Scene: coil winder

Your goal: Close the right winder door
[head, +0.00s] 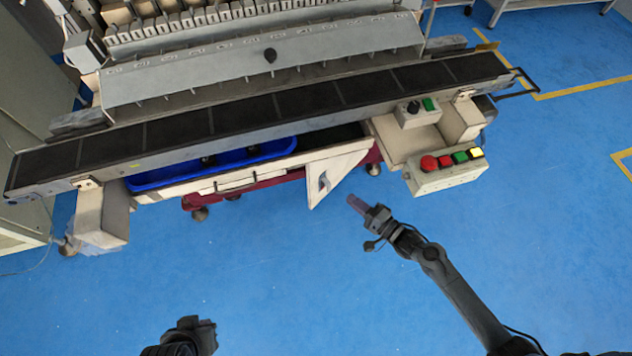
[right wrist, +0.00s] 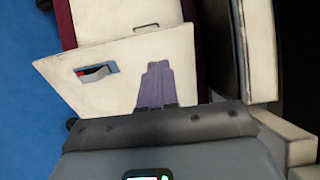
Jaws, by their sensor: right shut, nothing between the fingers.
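The right winder door (head: 338,176) is a cream panel below the dark conveyor, standing swung outward from the cabinet front. Its dark recessed latch is near its left edge. In the right wrist view the door (right wrist: 118,88) fills the middle, with its latch recess (right wrist: 97,72) at left. My right gripper (head: 356,204) is shut and empty, to the right of the door's outer face in the head view. Its purple fingers (right wrist: 157,82) overlap the door in the right wrist view; contact cannot be told. My left gripper (head: 196,328) is low over the floor, its jaws unclear.
A control box (head: 446,173) with red, green and yellow buttons sits right of the door. A blue tray (head: 175,173) shows under the conveyor (head: 255,116). The cabinet's left front (head: 226,180) has dark handles. Blue floor (head: 270,265) in front is clear.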

